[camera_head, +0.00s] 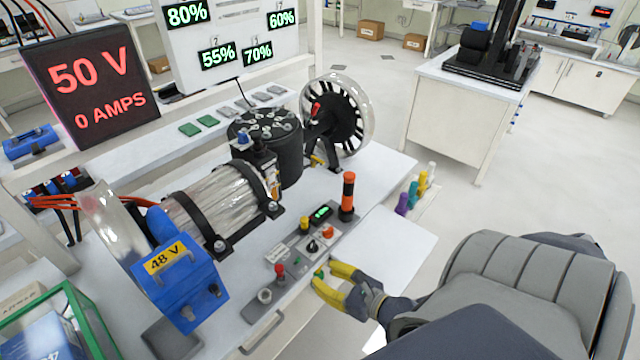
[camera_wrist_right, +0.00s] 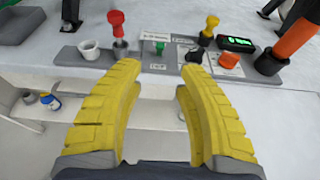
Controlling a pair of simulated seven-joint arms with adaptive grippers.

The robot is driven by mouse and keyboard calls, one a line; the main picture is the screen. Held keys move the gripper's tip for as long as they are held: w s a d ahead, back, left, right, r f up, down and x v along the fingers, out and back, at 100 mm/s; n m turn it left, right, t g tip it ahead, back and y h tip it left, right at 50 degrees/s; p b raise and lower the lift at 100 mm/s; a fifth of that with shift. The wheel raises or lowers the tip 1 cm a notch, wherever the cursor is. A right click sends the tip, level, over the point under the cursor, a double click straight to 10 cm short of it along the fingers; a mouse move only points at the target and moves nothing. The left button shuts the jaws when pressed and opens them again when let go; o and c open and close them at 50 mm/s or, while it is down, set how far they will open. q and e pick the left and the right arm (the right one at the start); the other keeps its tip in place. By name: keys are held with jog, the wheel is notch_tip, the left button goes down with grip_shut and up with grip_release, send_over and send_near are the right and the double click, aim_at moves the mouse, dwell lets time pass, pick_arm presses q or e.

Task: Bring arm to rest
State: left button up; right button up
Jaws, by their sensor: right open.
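My right gripper (camera_head: 338,284) has yellow fingers and a grey wrist. It is open and empty, low at the front edge of the bench, just in front of the control panel (camera_head: 292,262). In the right wrist view the two yellow fingers (camera_wrist_right: 160,100) stand apart, with the panel's green button (camera_wrist_right: 160,47) beyond the gap between them. No contact with the panel shows. My left gripper is in neither view.
On the bench stand a blue 48 V box (camera_head: 180,285), a silver cylinder (camera_head: 212,205), a black drum (camera_head: 268,145) and a spoked wheel (camera_head: 338,115). An orange-black handle (camera_head: 347,195) rises at the panel's end. Open floor (camera_head: 480,210) lies to the right.

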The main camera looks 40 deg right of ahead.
jog(key=shift+s+r, duration=0.1)
jog(key=shift+s, duration=0.2)
dwell(0.4)
